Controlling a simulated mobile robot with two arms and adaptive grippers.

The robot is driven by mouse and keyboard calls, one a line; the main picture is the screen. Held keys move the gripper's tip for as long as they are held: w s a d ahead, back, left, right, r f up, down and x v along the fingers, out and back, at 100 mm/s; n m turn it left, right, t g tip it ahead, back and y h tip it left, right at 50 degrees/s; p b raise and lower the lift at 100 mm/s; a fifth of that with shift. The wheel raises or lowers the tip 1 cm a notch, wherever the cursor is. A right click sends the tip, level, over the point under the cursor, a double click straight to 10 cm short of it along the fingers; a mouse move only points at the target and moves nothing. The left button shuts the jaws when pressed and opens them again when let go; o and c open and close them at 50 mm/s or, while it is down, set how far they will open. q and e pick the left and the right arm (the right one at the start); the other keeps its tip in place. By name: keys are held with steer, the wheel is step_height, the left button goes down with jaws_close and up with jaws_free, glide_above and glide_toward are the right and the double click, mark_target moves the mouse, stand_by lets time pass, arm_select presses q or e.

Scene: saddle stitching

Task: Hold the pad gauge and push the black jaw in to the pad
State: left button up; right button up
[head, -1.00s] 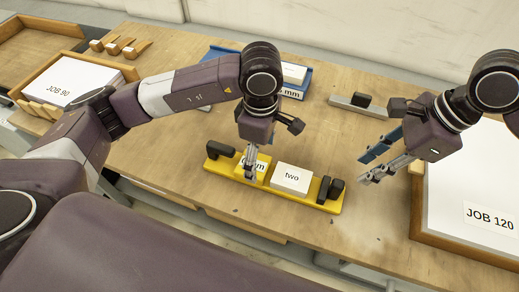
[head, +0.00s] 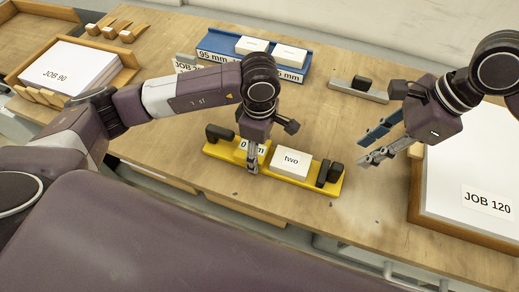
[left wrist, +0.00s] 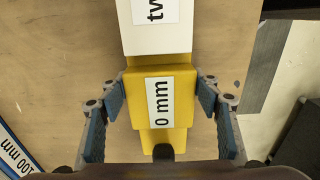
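The yellow pad gauge (head: 214,151) lies on the bench, with a yellow block marked "0 mm" (head: 243,146) and a white pad marked "two" (head: 291,163) on it. One black jaw (head: 220,132) is at its left end, another black jaw (head: 329,173) at its right end, close to the pad. My left gripper (head: 252,168) is down at the "0 mm" block. In the left wrist view its fingers (left wrist: 160,98) flank the block closely; whether they press it is unclear. My right gripper (head: 372,148) is open and empty, above and right of the gauge.
A blue holder (head: 222,54) with white pads stands behind. A grey gauge (head: 345,91) with a black block is at the back right. The JOB 120 tray (head: 415,190) is at right, the JOB 90 tray (head: 128,76) at left. Bare bench lies in front of the right gripper.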

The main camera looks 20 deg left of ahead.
arm_select(q)
steer(key=c, duration=1)
arm_select(e)
jaws_close()
steer(key=shift+m+t+y, duration=0.3)
steer(key=shift+m+y, duration=0.5)
steer(key=shift+y, duration=0.1)
steer(key=f, duration=0.3)
steer(key=d+f, duration=0.1)
steer(key=f, duration=0.3)
steer(key=d+f, duration=0.1)
steer(key=f, duration=0.3)
steer(key=shift+s+f, duration=0.1)
steer(key=shift+s, duration=0.2)
